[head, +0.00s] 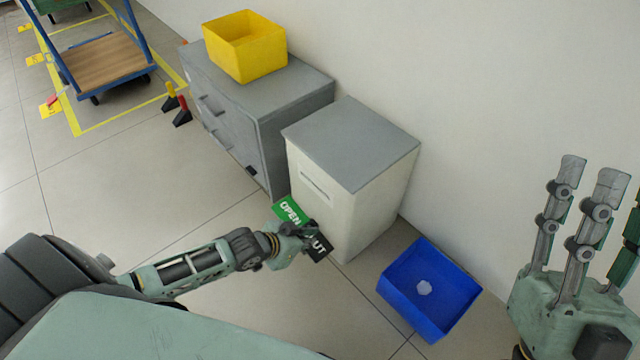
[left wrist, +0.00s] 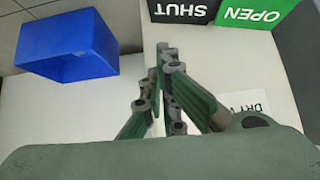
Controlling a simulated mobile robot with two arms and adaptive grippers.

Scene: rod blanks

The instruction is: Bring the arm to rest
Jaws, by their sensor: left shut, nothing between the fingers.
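My left arm reaches in from the left, and my left gripper (head: 308,229) is in front of the white cabinet (head: 325,205) with the grey top. It is shut and empty; its fingers also show together in the left wrist view (left wrist: 163,60). In the head view it partly covers a sign with a green OPEN half (head: 290,210) and a black SHUT half (head: 321,248). I cannot tell whether it touches the sign. My right gripper (head: 590,175) is at the right edge, fingers pointing up and spread, nothing seen between them; part of it is cut off.
A blue bin (head: 398,288) with a pale item inside stands on the floor right of the white cabinet. A grey cabinet (head: 230,122) behind carries a yellow bin (head: 247,62). A trolley (head: 105,62) stands at the far left.

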